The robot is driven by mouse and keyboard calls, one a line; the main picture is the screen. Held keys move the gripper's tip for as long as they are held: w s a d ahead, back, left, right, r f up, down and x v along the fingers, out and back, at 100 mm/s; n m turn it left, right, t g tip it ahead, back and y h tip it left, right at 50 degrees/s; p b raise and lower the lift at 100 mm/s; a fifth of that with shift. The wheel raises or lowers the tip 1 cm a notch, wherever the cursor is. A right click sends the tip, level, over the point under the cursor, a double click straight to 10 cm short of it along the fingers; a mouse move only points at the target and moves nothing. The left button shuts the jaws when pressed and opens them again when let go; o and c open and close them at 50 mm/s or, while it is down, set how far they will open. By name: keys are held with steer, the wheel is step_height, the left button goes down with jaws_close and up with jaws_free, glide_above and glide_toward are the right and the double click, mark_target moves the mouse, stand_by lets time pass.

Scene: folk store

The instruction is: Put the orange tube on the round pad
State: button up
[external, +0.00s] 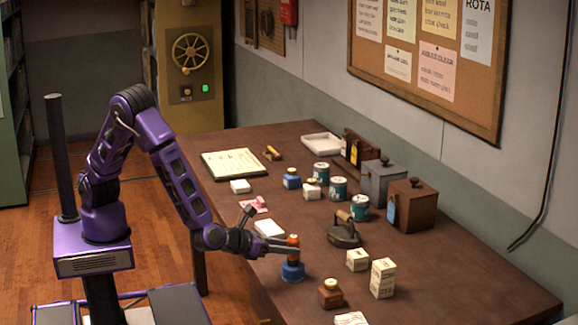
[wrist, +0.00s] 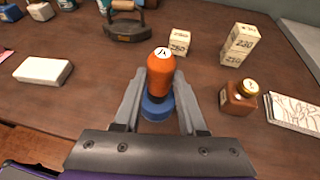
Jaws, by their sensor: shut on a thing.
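The orange tube (external: 293,241) is upright, with a white marked top that shows in the wrist view (wrist: 161,65). My gripper (external: 285,250) is shut on the tube, one finger on each side; in the wrist view the fingers (wrist: 160,88) flank it. A blue round thing (external: 292,272), seemingly the round pad, stands on the table directly below the tube. It also shows in the wrist view (wrist: 157,109), partly hidden by the tube. I cannot tell whether the tube's lower end touches it.
A brown bottle (wrist: 239,97) stands to the right, with cream number blocks (external: 383,278) and a flat iron (external: 344,232) farther back. A white block (external: 269,229) lies to the left. Tins and boxes stand at the back of the brown table (external: 440,270).

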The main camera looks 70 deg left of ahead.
steer(key=shift+f, duration=0.1)
steer(key=shift+f, duration=0.15)
steer(key=o, duration=1)
steer(key=shift+r, duration=0.2)
steer(key=shift+s+r, duration=0.15)
steer(key=v, duration=1.1)
steer(key=shift+s+r+p, duration=0.15)
steer(key=shift+s+p, duration=0.15)
steer(key=shift+p, duration=0.05)
